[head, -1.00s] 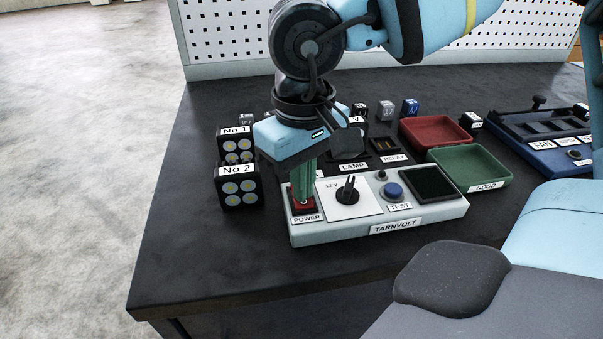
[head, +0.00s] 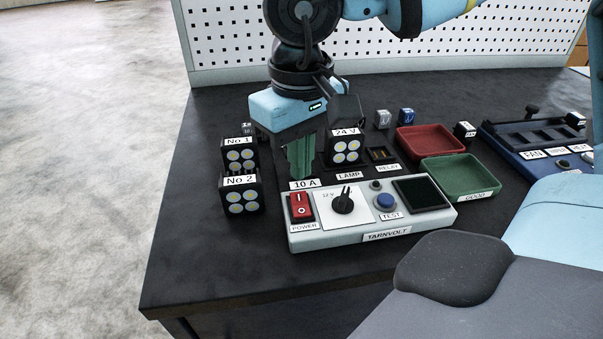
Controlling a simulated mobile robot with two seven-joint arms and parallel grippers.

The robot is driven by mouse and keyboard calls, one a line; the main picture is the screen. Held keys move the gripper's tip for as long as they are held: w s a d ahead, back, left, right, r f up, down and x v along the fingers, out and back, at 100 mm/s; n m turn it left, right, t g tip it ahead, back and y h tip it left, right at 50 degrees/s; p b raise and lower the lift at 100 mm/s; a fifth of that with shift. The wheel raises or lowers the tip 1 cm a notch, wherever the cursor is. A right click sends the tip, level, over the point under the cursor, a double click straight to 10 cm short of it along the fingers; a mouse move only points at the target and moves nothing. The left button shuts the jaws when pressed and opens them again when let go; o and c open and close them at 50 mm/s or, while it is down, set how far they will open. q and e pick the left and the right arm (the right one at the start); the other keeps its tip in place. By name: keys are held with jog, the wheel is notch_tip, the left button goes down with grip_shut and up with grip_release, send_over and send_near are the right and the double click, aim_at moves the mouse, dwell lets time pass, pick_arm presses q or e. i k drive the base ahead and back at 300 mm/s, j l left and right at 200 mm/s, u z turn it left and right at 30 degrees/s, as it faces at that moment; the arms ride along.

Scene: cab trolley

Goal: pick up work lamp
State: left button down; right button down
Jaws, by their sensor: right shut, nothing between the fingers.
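Three black work lamps with round lenses are in view. The lamp labelled No 1 (head: 240,159) and the lamp labelled No 2 (head: 241,195) stand upright at the left of the bench. The lamp labelled 24 V (head: 345,150) stands behind the white tester, at the LAMP label (head: 349,176). My right gripper (head: 300,172) points down with its green fingers shut and empty. It is just left of the 24 V lamp and behind the tester's POWER switch. Its wrist covers the area behind it. My left gripper is out of view.
The white TARNVOLT tester (head: 372,239) lies in front, with a red POWER switch (head: 300,207), a dial and a blue TEST button. Red (head: 420,146) and green (head: 465,180) trays and a blue FAN unit (head: 545,160) are to the right. The bench's front left is clear.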

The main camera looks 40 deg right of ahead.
aim_at(342, 146)
jog(key=k, duration=1)
